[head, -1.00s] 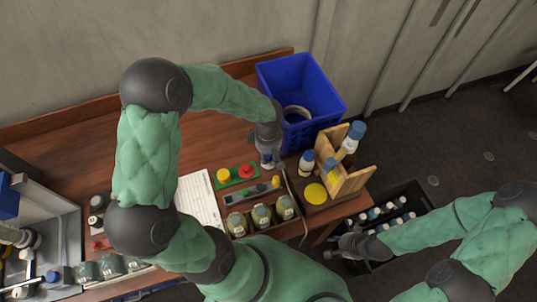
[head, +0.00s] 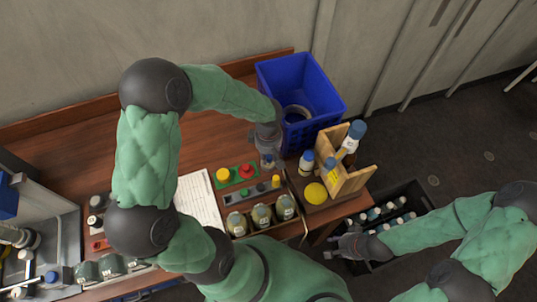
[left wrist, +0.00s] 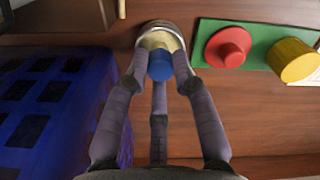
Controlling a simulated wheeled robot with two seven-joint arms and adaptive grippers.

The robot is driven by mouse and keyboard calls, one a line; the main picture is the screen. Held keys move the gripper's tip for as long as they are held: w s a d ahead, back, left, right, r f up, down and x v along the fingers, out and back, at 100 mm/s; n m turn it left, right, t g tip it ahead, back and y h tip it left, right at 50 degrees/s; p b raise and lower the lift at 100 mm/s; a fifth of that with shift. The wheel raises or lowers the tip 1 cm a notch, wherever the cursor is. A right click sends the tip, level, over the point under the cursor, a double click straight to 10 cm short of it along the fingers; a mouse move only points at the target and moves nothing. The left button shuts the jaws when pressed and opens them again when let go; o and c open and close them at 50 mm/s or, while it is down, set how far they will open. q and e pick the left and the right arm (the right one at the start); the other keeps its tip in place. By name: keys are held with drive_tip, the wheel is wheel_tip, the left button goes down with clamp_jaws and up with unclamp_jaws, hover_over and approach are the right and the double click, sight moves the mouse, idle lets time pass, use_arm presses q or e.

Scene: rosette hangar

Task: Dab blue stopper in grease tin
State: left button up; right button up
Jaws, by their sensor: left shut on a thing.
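My left gripper (head: 268,157) is shut on the blue stopper (left wrist: 160,66), whose round blue top shows between the fingers in the left wrist view. Just beyond the stopper is the round grease tin (left wrist: 153,30), with a metal rim and pale yellow grease inside. The stopper overlaps the tin's near part in that view; I cannot tell whether it touches the grease. In the head view the tin is mostly hidden by my gripper. My right gripper (head: 334,246) is empty over the dark crate at the lower right, its fingers apart.
A blue bin (head: 300,85) stands close behind and right of my left gripper. A green board (head: 236,176) with red and yellow pieces lies in front. Bottles (head: 306,164) and a wooden rack (head: 345,180) are at right. Jars (head: 261,217) stand at the front edge.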

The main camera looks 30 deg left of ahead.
use_arm(q)
drive_tip(key=shift+r+p, duration=2.2)
drive_tip(key=shift+r, duration=1.6)
